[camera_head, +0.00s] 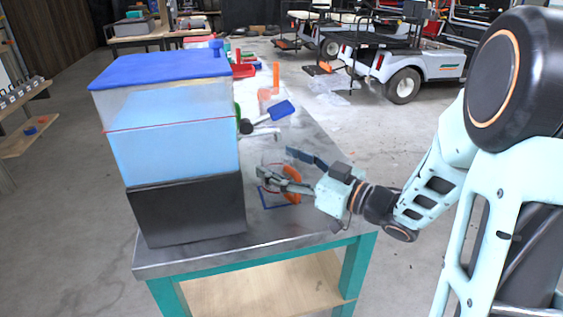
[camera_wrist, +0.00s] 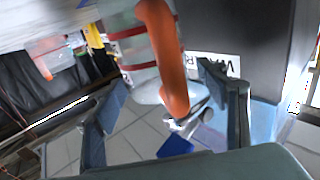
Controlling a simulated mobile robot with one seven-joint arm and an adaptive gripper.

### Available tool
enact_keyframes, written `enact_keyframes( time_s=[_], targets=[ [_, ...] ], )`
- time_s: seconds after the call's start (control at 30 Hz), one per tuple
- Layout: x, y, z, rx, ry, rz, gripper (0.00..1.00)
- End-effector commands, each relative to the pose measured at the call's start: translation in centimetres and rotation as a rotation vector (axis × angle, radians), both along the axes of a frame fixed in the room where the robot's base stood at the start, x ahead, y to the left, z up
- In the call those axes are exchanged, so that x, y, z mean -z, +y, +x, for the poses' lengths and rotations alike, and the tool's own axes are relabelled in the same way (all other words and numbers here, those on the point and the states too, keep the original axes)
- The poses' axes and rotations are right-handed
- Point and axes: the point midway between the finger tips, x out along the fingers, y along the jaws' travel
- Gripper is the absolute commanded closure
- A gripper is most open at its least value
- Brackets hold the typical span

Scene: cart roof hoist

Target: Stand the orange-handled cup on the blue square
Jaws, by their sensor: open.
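A clear cup with red bands and an orange handle (camera_head: 292,190) is at the front part of the metal table, largely hidden by my gripper. It appears to be over or on the blue square (camera_head: 268,206), whose outline shows below it. My gripper (camera_head: 276,164) is open around the cup's area, low over the table. In the wrist view the orange handle (camera_wrist: 163,50) is large and lies between the two spread fingers (camera_wrist: 162,80). Whether the fingers touch it, and whether the cup's base rests fully on the table, I cannot tell.
A tall clear tank (camera_head: 170,125) with blue liquid and blue lid stands on a black base (camera_head: 190,212) left of my gripper. Behind are a blue scoop (camera_head: 281,110), another orange-handled vessel (camera_head: 276,75) and a red container (camera_head: 243,70). The table's right front corner is bare.

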Motion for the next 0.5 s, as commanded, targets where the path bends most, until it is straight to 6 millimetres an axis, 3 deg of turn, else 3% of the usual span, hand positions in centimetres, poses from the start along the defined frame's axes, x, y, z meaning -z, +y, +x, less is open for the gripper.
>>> enact_keyframes(
  time_s=[0.03, 0.3, 0.5],
  targets=[
    [1.7, 0.1, -0.3, 0.0, 0.03, -0.012, 0.33],
    [0.1, 0.1, -0.3, 0.0, 0.029, -0.012, 0.33],
    [-0.1, -3.8, -2.8, 0.008, 0.027, -0.007, 0.33]
  ],
)
